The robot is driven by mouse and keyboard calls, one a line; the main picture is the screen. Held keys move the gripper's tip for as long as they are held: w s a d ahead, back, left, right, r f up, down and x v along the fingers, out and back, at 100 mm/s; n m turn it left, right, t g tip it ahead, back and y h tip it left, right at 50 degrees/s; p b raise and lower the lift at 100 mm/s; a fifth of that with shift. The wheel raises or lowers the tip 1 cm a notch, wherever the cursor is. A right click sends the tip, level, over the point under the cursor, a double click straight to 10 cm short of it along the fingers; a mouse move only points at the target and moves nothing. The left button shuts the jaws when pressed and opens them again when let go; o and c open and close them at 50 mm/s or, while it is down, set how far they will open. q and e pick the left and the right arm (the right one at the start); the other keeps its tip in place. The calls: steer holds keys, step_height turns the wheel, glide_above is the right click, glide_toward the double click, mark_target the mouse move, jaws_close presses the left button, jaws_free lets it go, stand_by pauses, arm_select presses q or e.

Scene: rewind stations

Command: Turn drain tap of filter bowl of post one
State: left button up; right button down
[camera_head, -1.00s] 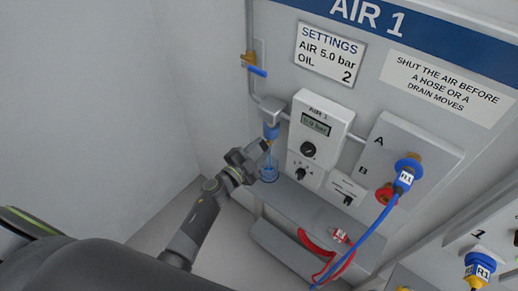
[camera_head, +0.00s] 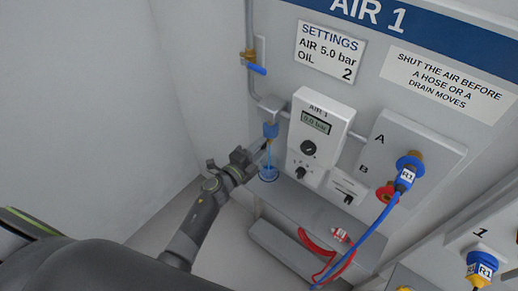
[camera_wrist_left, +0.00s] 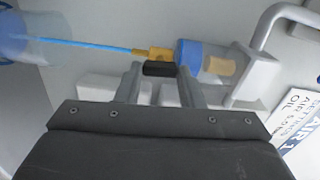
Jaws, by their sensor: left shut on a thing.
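The filter bowl (camera_head: 270,130) of the AIR 1 post hangs under a grey pipe fitting, with a blue collar. In the left wrist view the bowl (camera_wrist_left: 207,62) lies sideways with a brass drain tap (camera_wrist_left: 153,53) at its end. The tap's black handle (camera_wrist_left: 160,69) sits between the fingertips of my left gripper (camera_wrist_left: 158,76), which is shut on it. In the head view my left gripper (camera_head: 258,152) is just below the bowl. A thin blue stream runs from the tap into a clear blue cup (camera_head: 268,174), also at the left of the wrist view (camera_wrist_left: 28,42). My right gripper is not in view.
A brass valve with a blue lever (camera_head: 257,70) is on the pipe above. The AIR 1 gauge unit (camera_head: 318,135) stands close right of the bowl. A grey ledge (camera_head: 305,208) lies below, with a red hose (camera_head: 318,246) nearby. A blue hose (camera_head: 370,235) hangs at right.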

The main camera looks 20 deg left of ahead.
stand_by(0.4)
arm_select(q)
steer(key=o, duration=1)
steer(key=shift+s+a, duration=0.2)
steer(key=shift+s, duration=0.3)
steer(key=b+v, duration=0.2)
steer(key=v, duration=1.4)
steer(key=shift+s, duration=0.2)
